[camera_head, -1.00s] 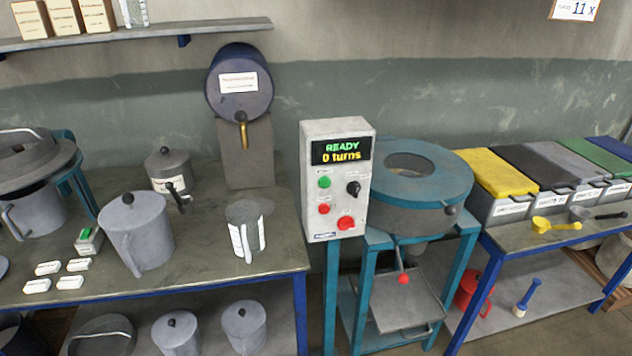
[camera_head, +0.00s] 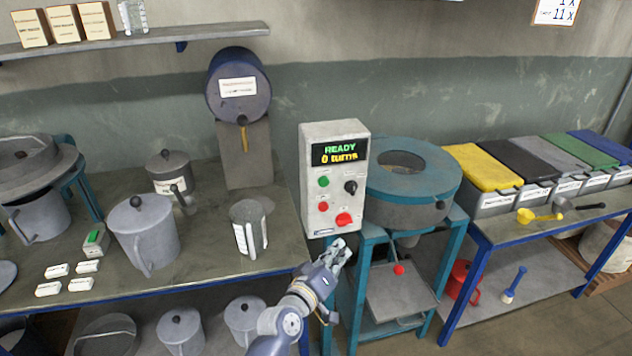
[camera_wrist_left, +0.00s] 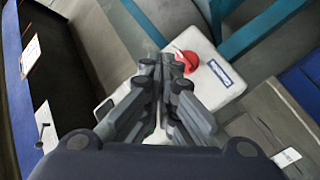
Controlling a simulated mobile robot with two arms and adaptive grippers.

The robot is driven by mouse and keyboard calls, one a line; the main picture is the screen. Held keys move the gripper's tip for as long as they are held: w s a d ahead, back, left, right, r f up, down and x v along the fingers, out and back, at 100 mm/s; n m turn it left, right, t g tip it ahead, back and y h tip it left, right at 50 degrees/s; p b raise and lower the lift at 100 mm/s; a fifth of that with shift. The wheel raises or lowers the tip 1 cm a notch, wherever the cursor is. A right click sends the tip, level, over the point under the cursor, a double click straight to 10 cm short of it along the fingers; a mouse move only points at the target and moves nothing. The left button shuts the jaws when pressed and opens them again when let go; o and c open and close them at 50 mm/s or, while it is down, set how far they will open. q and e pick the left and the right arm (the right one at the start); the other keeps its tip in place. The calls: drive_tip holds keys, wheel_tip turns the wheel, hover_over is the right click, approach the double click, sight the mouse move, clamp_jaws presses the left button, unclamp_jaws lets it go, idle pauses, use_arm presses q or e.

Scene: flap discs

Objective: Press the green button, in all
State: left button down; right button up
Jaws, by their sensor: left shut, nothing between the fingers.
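The control box (camera_head: 334,215) stands upright beside the blue mixer, and its display (camera_head: 340,152) reads "READY 0 turns". The green button (camera_head: 323,182) is on the left of its face, below the display. A red button (camera_head: 323,207), a black knob (camera_head: 350,187) and a larger red button (camera_head: 343,219) are also on the face. My left gripper (camera_head: 340,247) is shut and empty, just below the box's lower edge. In the left wrist view my left gripper (camera_wrist_left: 170,62) points at the box (camera_wrist_left: 212,98), near the large red button (camera_wrist_left: 187,61). My right gripper is out of view.
The blue ring-shaped mixer (camera_head: 440,172) stands right of the box. A workbench (camera_head: 200,262) on the left holds grey pitchers (camera_head: 143,233) and a measuring jug (camera_head: 249,228). Lidded bins (camera_head: 483,168) and scoops stand on the right table. The space before the box's face is clear.

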sight(324, 182)
use_arm(q)
wheel_tip(324, 182, up, 10)
drive_tip(key=t+h, duration=0.1)
drive_tip(key=shift+t, duration=0.3)
drive_tip(key=shift+w, duration=0.2)
drive_tip(key=shift+w+a+b, duration=0.45)
drive_tip(key=shift+w+b, duration=0.4)
drive_tip(key=shift+w, duration=0.5)
drive_tip(key=shift+w+a+b, duration=0.5)
drive_tip(key=shift+w+b, duration=0.3)
drive_tip(key=shift+w, duration=0.55)
drive_tip(key=shift+w+a+b, duration=0.45)
drive_tip(key=shift+w+b, duration=0.4)
drive_tip(key=shift+w, duration=0.5)
drive_tip(key=shift+w+f, duration=0.1)
drive_tip(key=shift+w+a+b, duration=0.15)
drive_tip(key=shift+w+b, duration=0.15)
drive_tip(key=shift+b, duration=0.05)
